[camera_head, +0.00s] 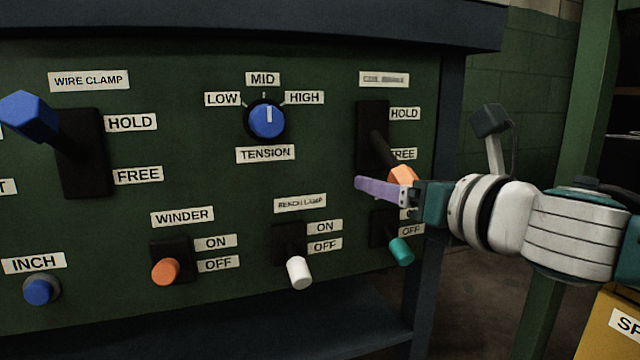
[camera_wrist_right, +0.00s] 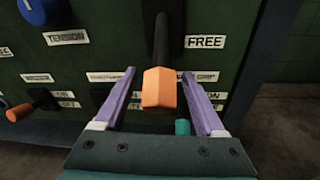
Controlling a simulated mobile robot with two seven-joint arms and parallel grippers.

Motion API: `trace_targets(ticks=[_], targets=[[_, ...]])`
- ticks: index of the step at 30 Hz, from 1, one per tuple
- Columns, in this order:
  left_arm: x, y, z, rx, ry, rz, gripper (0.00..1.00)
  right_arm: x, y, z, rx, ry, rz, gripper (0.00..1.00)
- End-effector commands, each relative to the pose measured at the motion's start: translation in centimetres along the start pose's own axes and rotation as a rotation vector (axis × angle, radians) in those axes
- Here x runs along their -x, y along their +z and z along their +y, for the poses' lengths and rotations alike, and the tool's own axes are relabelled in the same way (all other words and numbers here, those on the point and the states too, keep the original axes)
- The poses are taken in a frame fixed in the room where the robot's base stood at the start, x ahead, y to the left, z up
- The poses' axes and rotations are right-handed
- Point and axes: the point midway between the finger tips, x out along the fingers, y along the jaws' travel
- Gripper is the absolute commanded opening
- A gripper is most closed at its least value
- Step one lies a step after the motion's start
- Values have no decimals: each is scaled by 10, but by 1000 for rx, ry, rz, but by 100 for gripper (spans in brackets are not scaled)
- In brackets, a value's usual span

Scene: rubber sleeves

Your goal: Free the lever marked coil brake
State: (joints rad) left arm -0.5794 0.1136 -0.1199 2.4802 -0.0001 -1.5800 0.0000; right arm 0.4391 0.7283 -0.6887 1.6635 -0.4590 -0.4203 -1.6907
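The lever under the blurred top-right label (camera_head: 384,79) has a black shaft and an orange knob (camera_head: 402,174). It tilts down toward its FREE label, with HOLD (camera_head: 405,114) above. My right gripper (camera_head: 380,188) is at the knob, coming from the right. In the right wrist view the orange knob (camera_wrist_right: 159,88) sits between the two purple fingers (camera_wrist_right: 163,100), with a gap on each side. The gripper is open and I see no finger touching the knob. My left gripper is not in view.
Close below my right gripper is a teal-tipped switch (camera_head: 401,251). A white-tipped switch (camera_head: 298,272) and an orange-tipped winder switch (camera_head: 165,271) are further left. The blue tension dial (camera_head: 267,120) and the blue wire clamp lever (camera_head: 28,116) are higher up.

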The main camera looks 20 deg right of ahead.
Motion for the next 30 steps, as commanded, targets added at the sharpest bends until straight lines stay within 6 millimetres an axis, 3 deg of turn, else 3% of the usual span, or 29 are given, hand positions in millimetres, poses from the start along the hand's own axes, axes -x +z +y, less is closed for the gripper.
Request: trace_targets(ticks=[10,21,30], targets=[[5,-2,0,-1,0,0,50,8,2,1,2,2,0,72],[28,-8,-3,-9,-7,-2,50,69,1,0,2,1,4,72],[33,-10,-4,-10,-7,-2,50,97,1,0,0,1,1,72]])
